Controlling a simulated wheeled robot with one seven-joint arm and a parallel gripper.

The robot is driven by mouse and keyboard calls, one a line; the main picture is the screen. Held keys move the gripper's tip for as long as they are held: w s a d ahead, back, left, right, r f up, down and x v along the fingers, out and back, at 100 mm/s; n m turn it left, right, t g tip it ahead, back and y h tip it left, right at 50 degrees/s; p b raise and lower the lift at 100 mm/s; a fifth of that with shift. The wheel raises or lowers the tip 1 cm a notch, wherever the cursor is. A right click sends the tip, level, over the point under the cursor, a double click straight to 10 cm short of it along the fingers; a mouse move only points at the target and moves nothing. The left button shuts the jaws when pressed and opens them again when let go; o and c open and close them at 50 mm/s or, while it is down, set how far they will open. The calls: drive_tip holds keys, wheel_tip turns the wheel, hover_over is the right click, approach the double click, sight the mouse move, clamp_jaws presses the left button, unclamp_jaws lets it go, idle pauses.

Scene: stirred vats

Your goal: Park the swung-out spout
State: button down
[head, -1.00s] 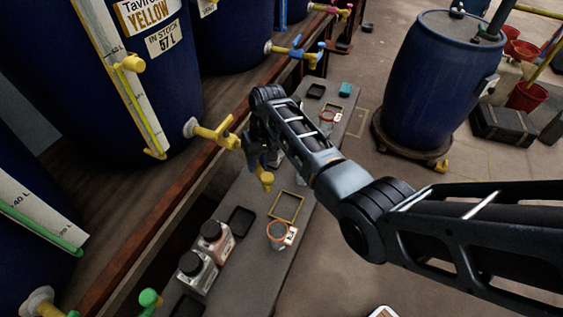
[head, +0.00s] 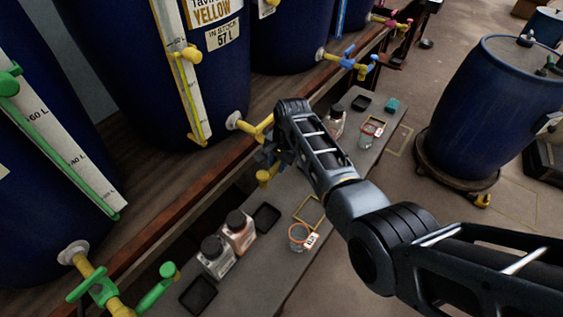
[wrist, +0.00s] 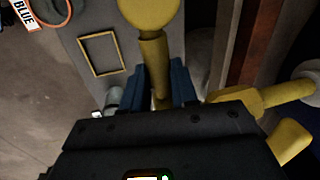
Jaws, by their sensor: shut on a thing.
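The yellow tap (head: 256,130) comes out of the front of the blue vat labelled YELLOW. Its yellow spout (head: 264,177) hangs beside the wooden rail, over the near edge of the grey bench. My gripper (wrist: 170,88) is shut on the spout; its blue fingers sit on either side of the spout's stem (wrist: 152,52) in the wrist view. The yellow tap's body and handle (wrist: 250,102) show at the right there. In the head view my gripper (head: 275,157) is partly hidden behind my own arm.
The grey bench (head: 255,262) holds two dark-capped bottles, black trays, a yellow frame (head: 309,209) and a jar (head: 299,237). A green tap (head: 103,290) juts out at lower left and a blue tap (head: 348,62) stands farther back. A blue drum (head: 480,110) stands on the floor at right.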

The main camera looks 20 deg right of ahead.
drive_tip(key=shift+w+r+m, duration=0.1)
drive_tip(key=shift+w+m, duration=0.1)
drive_tip(key=shift+m, duration=0.3)
drive_tip(key=c, duration=0.9)
unclamp_jaws()
drive_tip(key=shift+a, duration=0.1)
drive_tip(key=shift+s+d+r+p, duration=0.15)
drive_tip(key=shift+s+r, duration=0.1)
drive_tip(key=shift+r, duration=1)
drive_tip(key=shift+s+d+r+p, duration=0.1)
drive_tip(key=shift+s+r, duration=0.1)
drive_tip(key=shift+r, duration=1.05)
drive_tip(key=shift+s+d+r+p, duration=0.15)
drive_tip(key=shift+s+r, duration=0.1)
drive_tip(key=shift+r, duration=1)
